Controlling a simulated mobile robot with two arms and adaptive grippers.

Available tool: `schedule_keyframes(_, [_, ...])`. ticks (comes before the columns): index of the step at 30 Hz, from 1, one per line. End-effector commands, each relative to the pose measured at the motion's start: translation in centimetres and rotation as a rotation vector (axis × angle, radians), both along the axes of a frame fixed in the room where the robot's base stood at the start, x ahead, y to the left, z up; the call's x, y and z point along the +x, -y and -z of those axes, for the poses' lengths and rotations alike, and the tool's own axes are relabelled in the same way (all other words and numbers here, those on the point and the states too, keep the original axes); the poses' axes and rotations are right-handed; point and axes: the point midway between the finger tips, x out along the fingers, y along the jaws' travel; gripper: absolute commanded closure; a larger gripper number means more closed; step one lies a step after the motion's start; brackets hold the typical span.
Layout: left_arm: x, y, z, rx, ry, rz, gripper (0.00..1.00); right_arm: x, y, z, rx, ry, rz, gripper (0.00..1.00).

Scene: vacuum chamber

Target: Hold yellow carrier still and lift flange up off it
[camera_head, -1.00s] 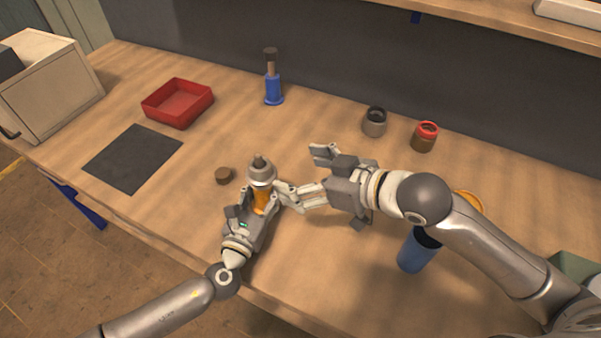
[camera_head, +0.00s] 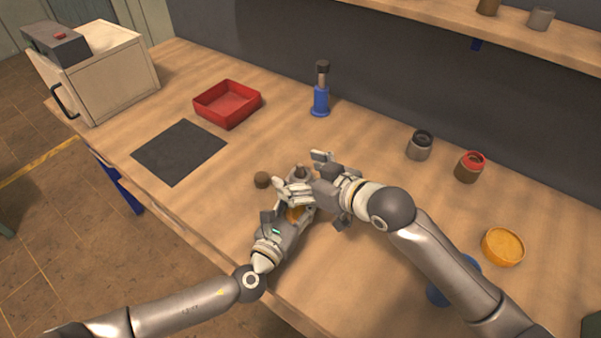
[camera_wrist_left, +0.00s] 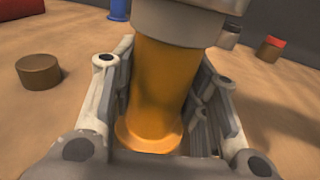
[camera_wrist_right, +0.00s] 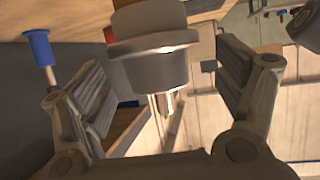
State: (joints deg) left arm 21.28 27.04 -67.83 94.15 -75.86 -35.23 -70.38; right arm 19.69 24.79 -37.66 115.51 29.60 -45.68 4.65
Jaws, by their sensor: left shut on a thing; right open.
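The yellow carrier (camera_wrist_left: 160,90) stands between the fingers of my left gripper (camera_wrist_left: 165,110), which is shut on it. It shows only as a small orange patch in the head view (camera_head: 294,213). The grey metal flange (camera_wrist_left: 180,20) sits on top of the carrier. In the right wrist view the flange (camera_wrist_right: 150,65) lies between the open fingers of my right gripper (camera_wrist_right: 155,100), with no clear contact. In the head view my right gripper (camera_head: 305,178) is at the flange and hides most of it.
A small brown cylinder (camera_head: 262,180) stands just left of the grippers. A red tray (camera_head: 228,104), a dark mat (camera_head: 180,151) and a blue stand (camera_head: 321,100) lie farther back. Two jars (camera_head: 419,147) (camera_head: 469,167) and a yellow dish (camera_head: 503,247) are on the right.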

Motion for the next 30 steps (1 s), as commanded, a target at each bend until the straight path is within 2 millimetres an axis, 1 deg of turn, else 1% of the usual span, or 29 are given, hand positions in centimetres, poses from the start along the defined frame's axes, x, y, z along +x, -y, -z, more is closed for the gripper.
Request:
schedule_keyframes(8, [0.0, 0.0, 0.0, 0.001, 0.000, -0.001, 1.00, 0.1, -0.1, 0.0, 0.000, 0.000, 0.000, 0.13])
schedule_keyframes(18, [0.0, 0.0, 0.0, 0.001, 0.000, -0.001, 1.00, 0.1, -0.1, 0.0, 0.000, 0.000, 0.000, 0.57])
schedule_keyframes(20, [0.0, 0.0, 0.0, 0.001, 0.000, -0.001, 1.00, 0.1, -0.1, 0.0, 0.000, 0.000, 0.000, 0.64])
schedule_keyframes(21, [0.0, 0.0, 0.0, 0.001, 0.000, -0.001, 1.00, 0.1, -0.1, 0.0, 0.001, 0.001, 0.000, 0.67])
schedule_keyframes(25, [0.0, -0.1, 0.0, 0.001, 0.000, -0.001, 1.00, 0.1, -0.1, -0.3, 0.001, 0.003, 0.000, 0.67])
schedule_keyframes(30, [0.0, -0.1, 0.0, 0.001, 0.000, -0.001, 1.00, 0.1, -0.1, -1.4, 0.003, 0.003, -0.001, 0.67])
